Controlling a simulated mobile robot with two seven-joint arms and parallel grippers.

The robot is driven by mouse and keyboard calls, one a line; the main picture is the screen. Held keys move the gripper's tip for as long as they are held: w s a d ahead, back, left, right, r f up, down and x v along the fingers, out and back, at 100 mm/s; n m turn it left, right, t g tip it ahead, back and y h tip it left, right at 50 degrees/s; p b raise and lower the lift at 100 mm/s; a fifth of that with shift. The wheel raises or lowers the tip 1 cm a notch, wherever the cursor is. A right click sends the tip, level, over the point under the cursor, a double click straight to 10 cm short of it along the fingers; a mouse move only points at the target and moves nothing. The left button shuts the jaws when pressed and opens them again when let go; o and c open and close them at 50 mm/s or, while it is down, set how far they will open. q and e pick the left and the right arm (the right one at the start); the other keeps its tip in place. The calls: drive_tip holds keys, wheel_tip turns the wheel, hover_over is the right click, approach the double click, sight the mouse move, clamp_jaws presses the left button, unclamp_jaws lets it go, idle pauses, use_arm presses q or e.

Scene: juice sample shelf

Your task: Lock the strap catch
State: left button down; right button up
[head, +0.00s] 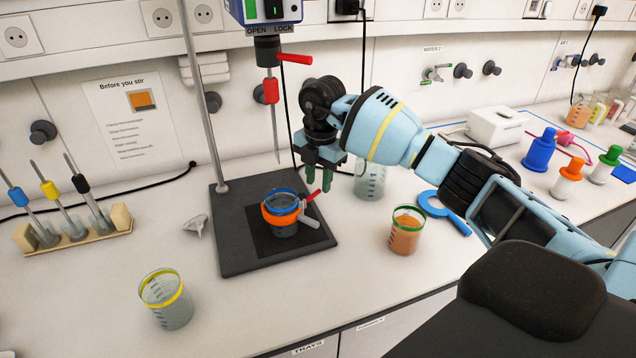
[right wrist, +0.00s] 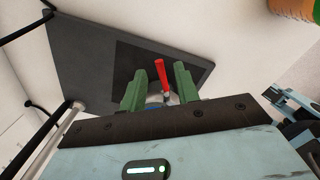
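A beaker with a blue rim (head: 281,196) stands on the dark stand base, with an orange strap (head: 272,217) around it. The strap's catch has a red lever (head: 313,196), sticking up and out to the right, and a pale grey arm (head: 307,220) below it. My right gripper (head: 312,184) is open, pointing down just above and behind the catch. In the right wrist view, the red lever (right wrist: 161,72) shows between the green fingers (right wrist: 159,88), with a visible gap on both sides. The beaker is mostly hidden there. My left gripper is not in view.
The stand base (head: 235,258) carries an upright rod and a stirrer motor (head: 270,50) above the beaker. An orange-filled beaker (head: 406,232) stands to the right, a yellow-rimmed one (head: 166,299) front left, and a clear one (head: 370,180) behind. The front middle of the bench is clear.

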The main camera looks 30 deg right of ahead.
drive_tip(key=shift+f, duration=0.85)
drive_tip(key=shift+c, duration=0.2)
clamp_jaws()
